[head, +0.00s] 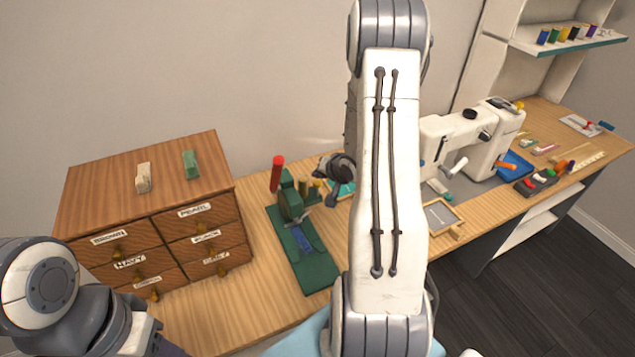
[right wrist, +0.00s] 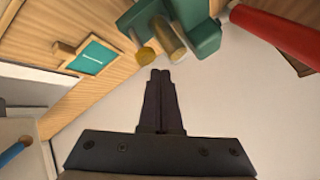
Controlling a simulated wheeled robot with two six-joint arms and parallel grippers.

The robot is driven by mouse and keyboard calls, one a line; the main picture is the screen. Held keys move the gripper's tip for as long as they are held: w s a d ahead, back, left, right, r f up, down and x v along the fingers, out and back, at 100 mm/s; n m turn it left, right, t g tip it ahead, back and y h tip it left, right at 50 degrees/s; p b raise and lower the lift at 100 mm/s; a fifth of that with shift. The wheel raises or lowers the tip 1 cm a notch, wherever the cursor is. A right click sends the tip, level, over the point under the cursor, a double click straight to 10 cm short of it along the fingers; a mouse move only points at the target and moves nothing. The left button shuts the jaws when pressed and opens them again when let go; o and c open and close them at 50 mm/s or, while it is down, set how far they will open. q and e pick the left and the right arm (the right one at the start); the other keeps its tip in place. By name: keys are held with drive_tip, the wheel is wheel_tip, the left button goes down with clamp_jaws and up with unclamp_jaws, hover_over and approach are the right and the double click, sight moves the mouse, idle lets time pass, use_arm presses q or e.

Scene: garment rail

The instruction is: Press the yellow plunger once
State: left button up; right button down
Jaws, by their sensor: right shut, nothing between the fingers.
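A green press (head: 291,205) with a red handle (head: 277,174) stands on a green base on the table. In the right wrist view the press (right wrist: 195,30) carries a yellow-ended cylinder (right wrist: 146,56), which looks like the yellow plunger, beside a brass-coloured cylinder (right wrist: 172,40). My right gripper (head: 337,168) is at the right of the press in the head view, partly hidden by my arm. In the right wrist view its fingers (right wrist: 160,73) are shut and empty, with their tips close to the cylinder ends; contact cannot be told. My left arm is at lower left, its fingers out of view.
A wooden drawer cabinet (head: 150,215) with labelled drawers stands left of the press. A white sewing machine (head: 470,140) and small tools are to the right. A teal patch (right wrist: 95,57) lies near the press. Bare table shows in front of the cabinet.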

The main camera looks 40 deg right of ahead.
sight(319, 186)
drive_tip(key=shift+f, duration=0.1)
idle(0.7)
drive_tip(key=shift+f, duration=0.35)
drive_tip(key=shift+f+b, duration=0.75)
drive_tip(key=shift+f, duration=0.05)
idle(0.9)
drive_tip(key=shift+r, duration=0.1)
drive_tip(key=shift+r+p, duration=1.15)
drive_tip(key=shift+p, duration=0.15)
drive_tip(key=shift+r, duration=0.1)
wheel_tip(319, 186, up, 5)
drive_tip(key=p, duration=0.5)
